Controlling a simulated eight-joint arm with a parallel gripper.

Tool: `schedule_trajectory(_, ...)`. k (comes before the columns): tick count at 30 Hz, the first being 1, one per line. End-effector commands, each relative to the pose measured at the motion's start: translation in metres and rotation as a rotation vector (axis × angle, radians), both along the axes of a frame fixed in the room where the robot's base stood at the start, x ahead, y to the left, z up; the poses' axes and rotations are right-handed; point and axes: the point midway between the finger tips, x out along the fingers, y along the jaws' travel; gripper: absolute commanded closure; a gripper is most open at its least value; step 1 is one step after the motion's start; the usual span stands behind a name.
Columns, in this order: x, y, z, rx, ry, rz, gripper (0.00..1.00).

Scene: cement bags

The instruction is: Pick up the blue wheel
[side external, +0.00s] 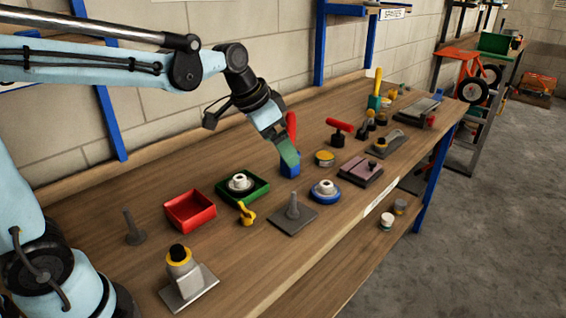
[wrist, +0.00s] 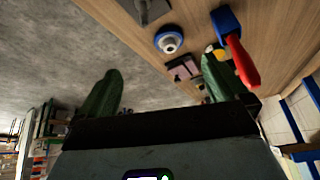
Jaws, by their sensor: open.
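The blue wheel (side external: 325,191) lies flat on the workbench, with a blue rim and a white raised hub. It also shows in the wrist view (wrist: 168,34), beyond the fingertips. My gripper (side external: 287,156) is above the bench, behind and to the left of the wheel in the side view, and apart from it. In the wrist view my gripper (wrist: 160,80) has its two green fingers wide apart with nothing between them.
A red-handled tool with a blue head (wrist: 226,20) stands close by my gripper. A grey plate with a peg (side external: 293,215) is left of the wheel. A green tray (side external: 261,192) holds another wheel; a red tray (side external: 190,211) is empty. The bench's front edge is near.

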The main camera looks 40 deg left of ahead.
Motion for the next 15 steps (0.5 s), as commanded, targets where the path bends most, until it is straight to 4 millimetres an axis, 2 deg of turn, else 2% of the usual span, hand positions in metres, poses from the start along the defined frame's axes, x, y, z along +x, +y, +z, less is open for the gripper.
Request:
schedule_trajectory(1, 0.016, -0.001, -0.003, 0.0, 0.011, -0.031, 0.0)
schedule_trajectory(6, 0.058, -0.003, -0.019, 0.005, 0.043, -0.146, 0.0)
schedule_trajectory(12, 0.094, -0.006, -0.042, 0.001, 0.065, -0.262, 0.0)
schedule_trajectory(15, 0.103, -0.007, -0.051, 0.0, 0.071, -0.298, 0.0)
